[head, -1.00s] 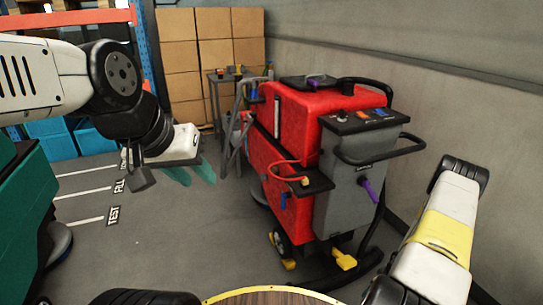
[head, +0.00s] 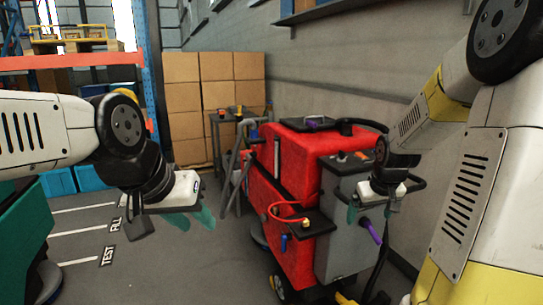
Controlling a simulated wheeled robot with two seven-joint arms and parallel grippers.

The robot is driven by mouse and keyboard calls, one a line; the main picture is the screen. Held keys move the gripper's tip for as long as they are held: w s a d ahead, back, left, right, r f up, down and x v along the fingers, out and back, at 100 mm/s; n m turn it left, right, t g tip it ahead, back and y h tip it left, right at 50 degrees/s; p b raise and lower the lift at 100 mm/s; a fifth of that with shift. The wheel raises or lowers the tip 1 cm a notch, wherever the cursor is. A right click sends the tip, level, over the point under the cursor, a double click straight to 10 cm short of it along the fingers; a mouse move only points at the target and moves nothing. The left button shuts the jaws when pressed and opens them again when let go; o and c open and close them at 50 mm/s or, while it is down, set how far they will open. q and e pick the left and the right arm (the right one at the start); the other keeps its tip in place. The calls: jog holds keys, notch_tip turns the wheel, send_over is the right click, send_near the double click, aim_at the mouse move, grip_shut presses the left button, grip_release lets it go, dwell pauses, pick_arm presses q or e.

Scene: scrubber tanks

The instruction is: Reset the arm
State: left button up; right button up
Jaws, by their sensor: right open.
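My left gripper (head: 193,219) is at the left, with its teal fingers pointing down and apart, nothing between them. It hangs over open floor. My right arm comes in from the right edge, raised and bent. My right gripper (head: 370,213) hangs in front of the grey rear panel of the red scrubber machine (head: 298,165). Its greenish fingers are apart and no object shows between them. I cannot tell whether it touches the machine. The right gripper and arm hide part of the panel and handle.
The scrubber's purple lever (head: 371,231) is close below the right gripper. A small table (head: 222,130) and stacked cardboard boxes (head: 216,80) are behind. A teal machine (head: 30,235) stands at the left edge. Marked floor (head: 170,265) between the machines is clear.

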jog(key=s+a+r+y, duration=0.1)
jog(key=s+a+r, duration=0.3)
jog(key=s, duration=0.2)
jog(key=s+a+r+t+y, duration=0.1)
jog(key=s+a+r, duration=0.3)
jog(key=s, duration=0.3)
jog(key=s+a+r, duration=0.4)
jog(key=s+a, duration=0.1)
jog(key=s, duration=0.2)
jog(key=shift+s+a+r+m+y, duration=0.15)
jog(key=shift+r+m+y, duration=0.05)
jog(key=shift+m+y, duration=0.2)
